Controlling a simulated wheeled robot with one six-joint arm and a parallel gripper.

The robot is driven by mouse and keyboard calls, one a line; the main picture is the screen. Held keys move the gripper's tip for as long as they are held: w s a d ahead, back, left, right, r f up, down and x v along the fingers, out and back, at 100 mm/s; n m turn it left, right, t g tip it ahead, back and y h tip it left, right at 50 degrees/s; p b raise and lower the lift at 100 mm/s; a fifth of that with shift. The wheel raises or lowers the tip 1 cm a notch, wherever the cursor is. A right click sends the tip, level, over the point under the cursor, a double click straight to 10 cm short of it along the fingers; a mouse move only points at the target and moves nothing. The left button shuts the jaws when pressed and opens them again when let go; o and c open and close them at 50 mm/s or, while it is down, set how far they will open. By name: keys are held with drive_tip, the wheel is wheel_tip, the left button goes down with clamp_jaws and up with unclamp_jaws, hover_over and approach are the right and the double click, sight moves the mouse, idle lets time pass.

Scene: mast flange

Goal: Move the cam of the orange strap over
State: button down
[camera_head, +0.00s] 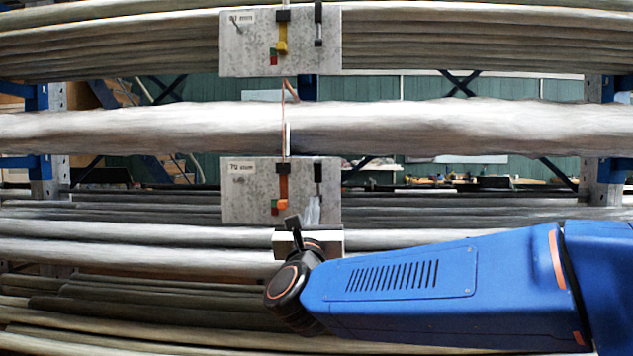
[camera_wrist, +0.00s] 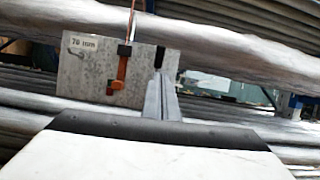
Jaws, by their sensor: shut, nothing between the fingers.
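The orange strap's cam (camera_head: 283,188) is on the lower grey plate (camera_head: 240,205). It has a dark top block, and its orange lever hangs downward. A small red and green mark is beside the lever's lower end. In the wrist view the cam (camera_wrist: 121,72) is left of my fingers. The thin orange strap (camera_wrist: 132,20) rises from it, across the pale pipe in the head view. My gripper (camera_head: 313,208) is below and right of the lever in the picture. In the wrist view its fingers (camera_wrist: 160,92) are shut with nothing between them; contact with the plate cannot be told.
A black-handled pin (camera_head: 318,173) is on the lower plate, just above my fingertips in the picture. The upper plate (camera_head: 240,55) carries a yellow cam (camera_head: 281,42) and a similar black pin. Long pipes (camera_head: 450,128) on blue racking run across behind.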

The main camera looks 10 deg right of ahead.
approach(317, 169)
drive_tip(key=w, duration=0.2)
drive_tip(key=w+d, duration=0.1)
drive_tip(key=w, duration=0.1)
drive_tip(key=w+d, duration=0.1)
drive_tip(key=shift+w+r, duration=0.4)
drive_tip(key=shift+w+d+r, duration=0.1)
drive_tip(key=shift+w, duration=0.1)
drive_tip(key=shift+w+d+r, duration=0.2)
drive_tip(key=shift+w+r, duration=0.5)
drive_tip(key=shift+w+d+r, duration=0.25)
drive_tip(key=shift+w+r, duration=0.4)
drive_tip(key=shift+w, duration=0.05)
